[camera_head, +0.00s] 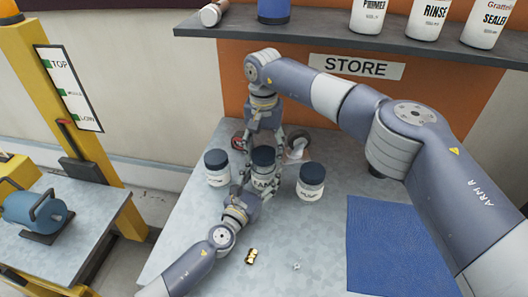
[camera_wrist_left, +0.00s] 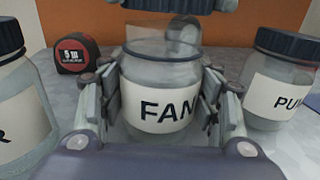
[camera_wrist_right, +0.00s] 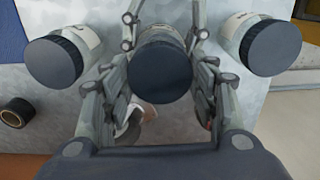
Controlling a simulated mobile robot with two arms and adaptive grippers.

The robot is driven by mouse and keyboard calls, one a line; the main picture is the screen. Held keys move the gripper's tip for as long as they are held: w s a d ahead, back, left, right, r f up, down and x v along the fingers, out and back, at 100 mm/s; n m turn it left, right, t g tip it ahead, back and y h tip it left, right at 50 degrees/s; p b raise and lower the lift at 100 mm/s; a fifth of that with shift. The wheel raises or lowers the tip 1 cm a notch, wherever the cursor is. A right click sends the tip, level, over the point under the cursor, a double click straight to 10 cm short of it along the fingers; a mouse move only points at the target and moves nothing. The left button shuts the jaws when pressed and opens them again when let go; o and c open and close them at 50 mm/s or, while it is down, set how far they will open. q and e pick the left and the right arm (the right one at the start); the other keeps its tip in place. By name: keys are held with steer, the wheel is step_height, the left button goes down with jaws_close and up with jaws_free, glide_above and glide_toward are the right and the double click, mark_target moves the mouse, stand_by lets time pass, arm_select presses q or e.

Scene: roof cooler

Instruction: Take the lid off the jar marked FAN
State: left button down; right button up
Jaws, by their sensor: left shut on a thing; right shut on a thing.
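The jar marked FAN (camera_wrist_left: 160,105) is a clear jar with a white label, upright on the grey bench. My left gripper (camera_wrist_left: 165,110) is shut around its sides; the jar also shows in the head view (camera_head: 262,184). The jar's mouth is open in the left wrist view. Its dark blue lid (camera_wrist_left: 185,4) hangs above the rim with a gap between them. My right gripper (camera_wrist_right: 160,80) is shut on the lid (camera_wrist_right: 160,72), coming from above and behind; the lid also shows in the head view (camera_head: 263,156).
Similar lidded jars stand close at left (camera_head: 217,168) and right (camera_head: 310,182). A red tape measure (camera_wrist_left: 77,53) lies behind. A brass piece (camera_head: 251,256) and a small nut (camera_head: 296,266) lie in front. A blue mat (camera_head: 390,245) covers the right. A shelf (camera_head: 330,40) overhangs the back.

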mark_target(264, 153)
stand_by(0.3)
steer(key=shift+r, duration=2.05)
arm_select(q)
steer(key=shift+c, duration=2.2)
jaws_free()
steer(key=v, duration=1.1)
steer(key=shift+s+a, duration=0.15)
steer(key=shift+s, duration=0.05)
steer(key=shift+s+a+r, duration=0.1)
steer(key=shift+s+a, duration=0.05)
steer(key=shift+s, duration=0.05)
